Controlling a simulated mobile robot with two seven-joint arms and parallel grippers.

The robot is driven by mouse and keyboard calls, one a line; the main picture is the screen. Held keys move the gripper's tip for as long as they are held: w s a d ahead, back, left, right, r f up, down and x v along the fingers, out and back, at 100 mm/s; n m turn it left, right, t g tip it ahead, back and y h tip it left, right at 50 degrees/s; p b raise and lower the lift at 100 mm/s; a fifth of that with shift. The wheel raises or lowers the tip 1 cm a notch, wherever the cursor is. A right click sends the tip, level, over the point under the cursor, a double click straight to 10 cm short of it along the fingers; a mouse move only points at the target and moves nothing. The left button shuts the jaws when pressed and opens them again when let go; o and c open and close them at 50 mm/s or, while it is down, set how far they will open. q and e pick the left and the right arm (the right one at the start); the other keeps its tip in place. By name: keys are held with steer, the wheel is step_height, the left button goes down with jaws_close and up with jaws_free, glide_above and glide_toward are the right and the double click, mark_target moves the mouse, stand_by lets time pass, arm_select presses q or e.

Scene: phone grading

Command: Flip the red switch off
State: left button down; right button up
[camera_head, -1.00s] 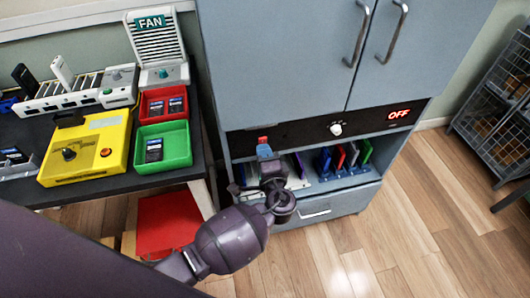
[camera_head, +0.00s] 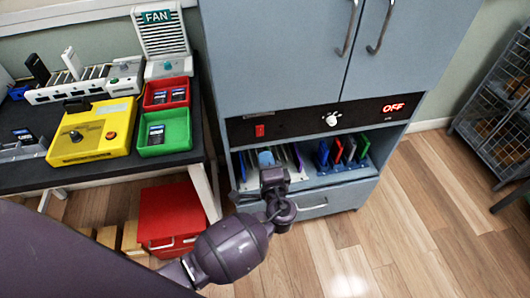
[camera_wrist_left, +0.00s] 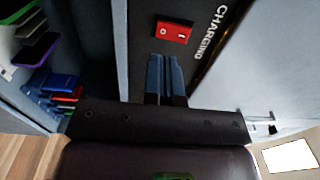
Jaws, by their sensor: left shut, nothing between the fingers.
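The red switch (camera_head: 259,130) is on the black panel of the grey-blue cabinet, left of a white knob. In the left wrist view the red rocker switch (camera_wrist_left: 173,32) shows close up, beside the word CHARGING. My left gripper (camera_head: 266,158) is below the switch in the head view, in front of the open shelf. Its blue fingers (camera_wrist_left: 166,78) are together, empty, and point at the panel a little short of the switch, apart from it. A red OFF display (camera_head: 393,107) is lit at the panel's right end. My right gripper is not in view.
The white knob (camera_head: 331,118) sits mid-panel. Colored upright items (camera_head: 342,151) stand on the shelf below. A dark table (camera_head: 90,174) at left holds a yellow box (camera_head: 92,146) and red and green bins.

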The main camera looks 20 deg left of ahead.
arm_select(q)
steer(key=f+v, duration=0.1)
steer(key=v, duration=0.6)
steer(key=shift+s, duration=0.2)
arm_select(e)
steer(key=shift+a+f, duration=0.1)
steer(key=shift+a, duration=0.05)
arm_select(q)
steer(key=shift+d, duration=0.1)
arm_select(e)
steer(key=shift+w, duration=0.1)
